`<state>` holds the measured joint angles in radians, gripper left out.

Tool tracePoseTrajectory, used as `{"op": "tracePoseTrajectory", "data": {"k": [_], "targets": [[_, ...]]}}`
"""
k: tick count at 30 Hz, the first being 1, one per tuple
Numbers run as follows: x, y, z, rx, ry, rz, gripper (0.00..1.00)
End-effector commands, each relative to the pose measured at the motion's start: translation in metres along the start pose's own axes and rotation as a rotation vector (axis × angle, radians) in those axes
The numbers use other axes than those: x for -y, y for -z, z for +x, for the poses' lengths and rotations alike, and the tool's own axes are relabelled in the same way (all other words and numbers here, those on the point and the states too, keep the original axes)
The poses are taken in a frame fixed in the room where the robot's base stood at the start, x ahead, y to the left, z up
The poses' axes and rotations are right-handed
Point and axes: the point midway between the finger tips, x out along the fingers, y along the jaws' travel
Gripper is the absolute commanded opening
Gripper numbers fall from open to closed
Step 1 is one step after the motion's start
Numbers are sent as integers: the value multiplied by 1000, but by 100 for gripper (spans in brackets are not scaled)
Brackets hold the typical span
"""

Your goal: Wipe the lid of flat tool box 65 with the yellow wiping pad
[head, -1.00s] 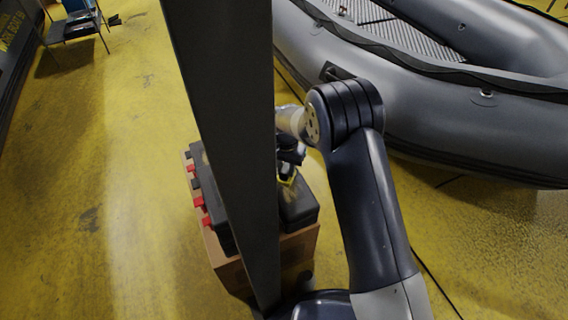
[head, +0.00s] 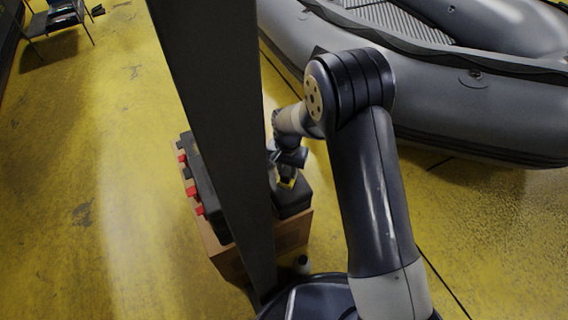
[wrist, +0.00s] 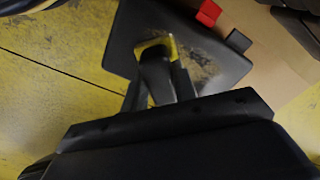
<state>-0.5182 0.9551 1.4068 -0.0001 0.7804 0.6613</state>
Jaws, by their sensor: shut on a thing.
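My gripper (wrist: 160,82) is shut on the yellow wiping pad (wrist: 171,47), which shows as a yellow edge around the dark fingers. The pad is over the dark lid of a flat tool box (wrist: 132,28); I cannot tell whether it touches. A dusty brownish smudge (wrist: 205,66) lies on the lid beside the pad. In the head view the tool box (head: 293,203) sits on the right part of a brown stand, with the pad (head: 287,184) above it. No number is readable. My column hides part of the stand.
The brown stand (head: 290,235) also holds a dark case (head: 208,190) with red latches (head: 187,173) on the left. A grey inflatable boat (head: 440,105) lies behind to the right. A chair (head: 58,18) stands far left. The yellow floor at left is clear.

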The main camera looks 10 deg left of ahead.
Motion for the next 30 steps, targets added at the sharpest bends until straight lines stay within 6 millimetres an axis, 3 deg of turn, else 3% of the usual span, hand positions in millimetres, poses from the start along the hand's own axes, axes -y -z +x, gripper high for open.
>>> {"op": "tracePoseTrajectory", "data": {"k": [19, 25, 30], "targets": [[-28, -27, 4, 2, -2, 0, 9], [-26, -30, 2, 4, -3, 0, 9], [-17, -21, 2, 2, -1, 0, 9]]}}
